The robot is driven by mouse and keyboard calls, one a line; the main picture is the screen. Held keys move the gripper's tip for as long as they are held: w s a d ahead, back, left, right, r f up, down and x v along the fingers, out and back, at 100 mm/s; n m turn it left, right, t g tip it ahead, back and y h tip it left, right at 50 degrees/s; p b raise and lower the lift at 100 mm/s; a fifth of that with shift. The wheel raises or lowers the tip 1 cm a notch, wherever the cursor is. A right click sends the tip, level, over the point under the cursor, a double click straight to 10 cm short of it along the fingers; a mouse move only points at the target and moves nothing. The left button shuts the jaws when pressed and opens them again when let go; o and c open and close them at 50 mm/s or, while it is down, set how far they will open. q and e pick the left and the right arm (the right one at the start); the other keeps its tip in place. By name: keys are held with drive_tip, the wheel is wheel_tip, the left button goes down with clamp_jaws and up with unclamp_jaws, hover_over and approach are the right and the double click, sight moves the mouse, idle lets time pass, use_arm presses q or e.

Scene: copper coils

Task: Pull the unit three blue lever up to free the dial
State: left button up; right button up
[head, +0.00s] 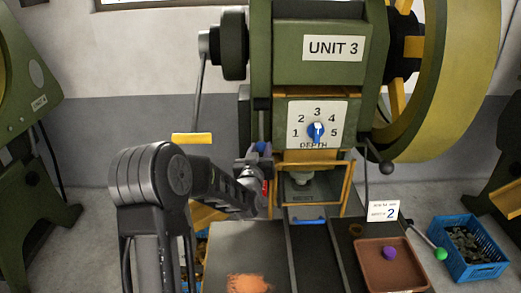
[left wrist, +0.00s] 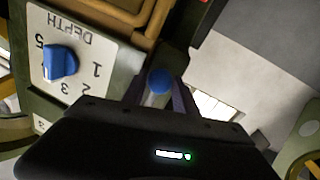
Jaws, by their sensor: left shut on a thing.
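The green press marked UNIT 3 (head: 333,48) stands in the middle of the head view. Its white DEPTH plate, numbered 1 to 5, carries a blue dial (head: 316,132). The dial also shows upside down in the left wrist view (left wrist: 60,63). The blue lever knob (head: 260,147) is at the left side of the press, left of the plate. My left gripper (head: 256,160) is there, its fingers on both sides of the blue lever (left wrist: 160,81) and shut on it. The fingers partly hide the lever's shaft. My right gripper is not seen.
A yellow guard frame (head: 347,188) sits below the dial. On the bench in front are a brown tray (head: 368,278) with a purple ball and a card reading 2 (head: 382,212). A blue crate (head: 498,268) stands at right. A large yellow-rimmed wheel (head: 470,80) is at upper right.

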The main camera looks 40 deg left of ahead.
use_arm(q)
clamp_jaws()
idle(0.4)
idle(0.4)
